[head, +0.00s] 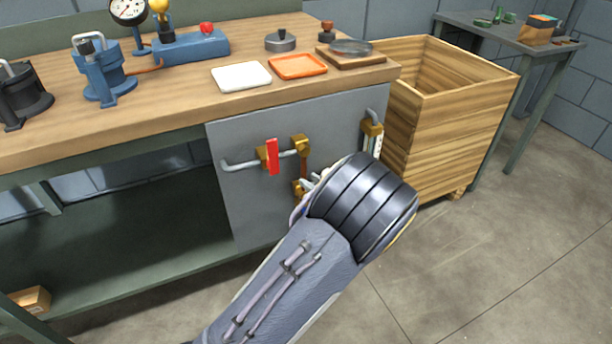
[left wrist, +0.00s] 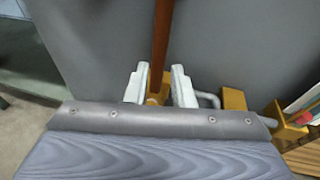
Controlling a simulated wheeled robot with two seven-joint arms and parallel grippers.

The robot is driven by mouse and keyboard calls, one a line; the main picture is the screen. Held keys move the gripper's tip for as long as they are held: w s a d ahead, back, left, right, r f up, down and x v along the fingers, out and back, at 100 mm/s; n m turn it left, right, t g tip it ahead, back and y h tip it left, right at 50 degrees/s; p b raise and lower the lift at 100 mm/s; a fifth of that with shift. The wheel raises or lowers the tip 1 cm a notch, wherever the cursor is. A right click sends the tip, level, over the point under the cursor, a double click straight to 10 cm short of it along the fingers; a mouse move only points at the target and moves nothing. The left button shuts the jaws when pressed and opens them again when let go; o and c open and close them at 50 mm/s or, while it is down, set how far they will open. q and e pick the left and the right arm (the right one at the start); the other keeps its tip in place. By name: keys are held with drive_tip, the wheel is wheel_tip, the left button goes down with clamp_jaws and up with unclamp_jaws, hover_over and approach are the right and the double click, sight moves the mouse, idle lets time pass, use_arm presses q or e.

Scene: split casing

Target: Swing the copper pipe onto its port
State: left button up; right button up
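The copper pipe (head: 304,168) hangs down from a brass block (head: 300,145) on the grey front panel (head: 235,200) of the bench. In the left wrist view the copper pipe (left wrist: 161,40) runs down between the two pale fingertips of my left gripper (left wrist: 160,74), with a gap on each side. The gripper looks open around the pipe. A brass fitting (left wrist: 158,92) shows between the fingers at the pipe's lower end. In the head view my forearm hides most of the gripper; a brass piece (head: 299,187) shows beside it. I cannot tell whether the pipe is seated. My right gripper is out of view.
A red lever (head: 271,156) sits on a grey pipe left of the copper pipe. A brass fitting (head: 372,128) with a bent grey pipe is at the panel's right edge. A wooden crate (head: 460,130) stands close on the right. The floor in front is clear.

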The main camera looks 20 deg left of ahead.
use_arm(q)
drive_tip(key=p+v, duration=0.1)
drive_tip(key=v, duration=0.3)
drive_tip(key=shift+d, duration=0.15)
drive_tip(key=shift+s, duration=0.1)
drive_tip(key=s+a+n+g+h, duration=0.35)
drive_tip(key=s+n, duration=0.25)
drive_tip(key=s, duration=0.2)
drive_tip(key=s+a+n+g+h, duration=0.35)
drive_tip(key=s+n+h, duration=0.2)
drive_tip(key=s, duration=0.25)
drive_tip(key=s+d+r+n+t+h, duration=0.2)
drive_tip(key=s+d+r+n+h, duration=0.2)
drive_tip(key=s+n, duration=0.3)
drive_tip(key=s+d+r+n+t+h, duration=0.3)
drive_tip(key=s+n+h, duration=0.1)
drive_tip(key=s+n, duration=0.3)
wheel_tip(320, 180, up, 29)
drive_tip(key=p, duration=2.8)
drive_tip(key=shift+s+d, duration=0.2)
drive_tip(key=shift+d, duration=0.2)
